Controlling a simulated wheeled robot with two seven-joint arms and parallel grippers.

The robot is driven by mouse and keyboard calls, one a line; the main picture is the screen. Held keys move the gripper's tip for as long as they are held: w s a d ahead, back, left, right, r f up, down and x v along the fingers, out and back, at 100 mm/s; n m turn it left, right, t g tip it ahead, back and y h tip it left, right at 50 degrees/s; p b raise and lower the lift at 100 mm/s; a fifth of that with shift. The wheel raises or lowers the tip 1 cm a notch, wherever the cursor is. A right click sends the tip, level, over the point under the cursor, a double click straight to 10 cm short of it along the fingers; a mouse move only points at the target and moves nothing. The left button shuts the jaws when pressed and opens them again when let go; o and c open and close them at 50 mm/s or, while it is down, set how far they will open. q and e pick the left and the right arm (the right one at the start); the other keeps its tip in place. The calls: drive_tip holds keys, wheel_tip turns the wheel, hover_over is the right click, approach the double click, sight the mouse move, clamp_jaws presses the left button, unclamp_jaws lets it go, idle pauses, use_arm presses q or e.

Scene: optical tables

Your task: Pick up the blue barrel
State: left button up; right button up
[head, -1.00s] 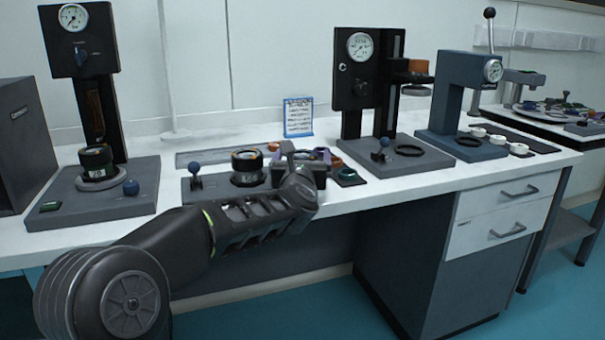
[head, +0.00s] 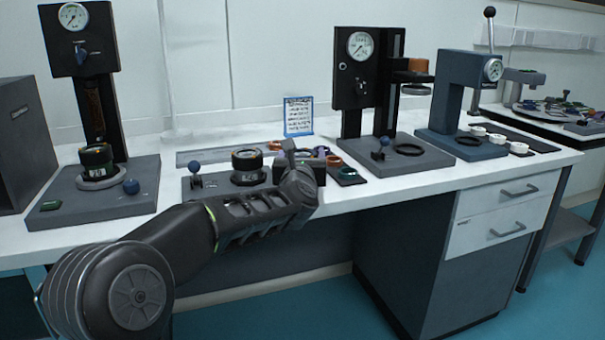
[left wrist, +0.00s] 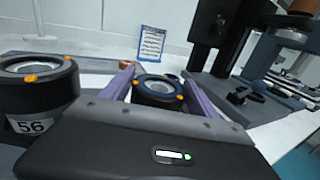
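In the left wrist view a short dark barrel with a blue rim (left wrist: 157,92) and orange dots stands between the purple fingers of my left gripper (left wrist: 158,77). The fingers are spread, one on each side of it; I cannot tell whether either touches it. The gripper body hides the barrel's lower part. In the head view my left gripper (head: 306,154) is over the middle of the bench, and my wrist hides most of what is there. My right gripper is in neither view.
A larger black barrel marked 56 (left wrist: 36,88) stands left of the gripper. A blue-framed sign (head: 298,116) is behind. A black press (head: 369,82) stands to the right, with a blue-grey press (head: 458,94) beyond. Another gauge stand (head: 80,50) is at the left.

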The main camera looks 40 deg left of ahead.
use_arm(q)
drive_tip(key=c, duration=1.1)
drive_tip(key=shift+o, duration=0.2)
drive_tip(key=shift+r, duration=0.1)
wheel_tip(320, 180, up, 10)
drive_tip(key=p, duration=0.4)
